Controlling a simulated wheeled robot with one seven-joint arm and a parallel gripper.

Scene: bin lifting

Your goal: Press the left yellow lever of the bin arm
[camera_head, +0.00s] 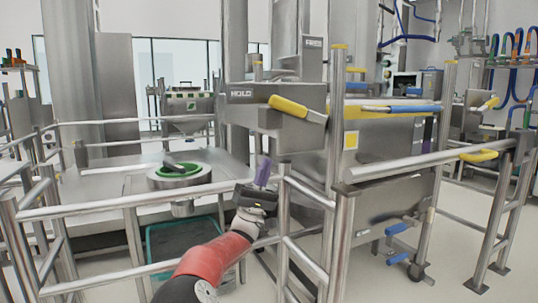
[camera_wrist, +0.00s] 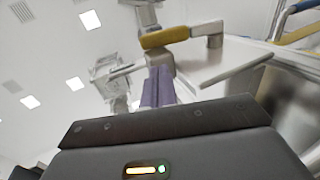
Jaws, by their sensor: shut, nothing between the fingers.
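The left yellow lever (camera_head: 297,109) sticks out from the grey bin arm (camera_head: 287,95) marked HOLD, in the upper middle of the head view. In the wrist view a yellow lever (camera_wrist: 165,38) with a grey pivot at its right end shows just above the fingertips. My gripper (camera_head: 264,162) has purple fingers, points upward and is below and a little left of the lever in the head view. Its fingers (camera_wrist: 157,75) are shut and empty. There seems to be a gap between the fingertips and the lever; contact is not visible.
Steel railings (camera_head: 340,180) stand close around my arm, with a post just right of the gripper. A round port with a green ring (camera_head: 178,171) sits on the platform at left. A teal bin (camera_head: 185,245) stands below. Another yellow lever (camera_head: 479,156) is at right.

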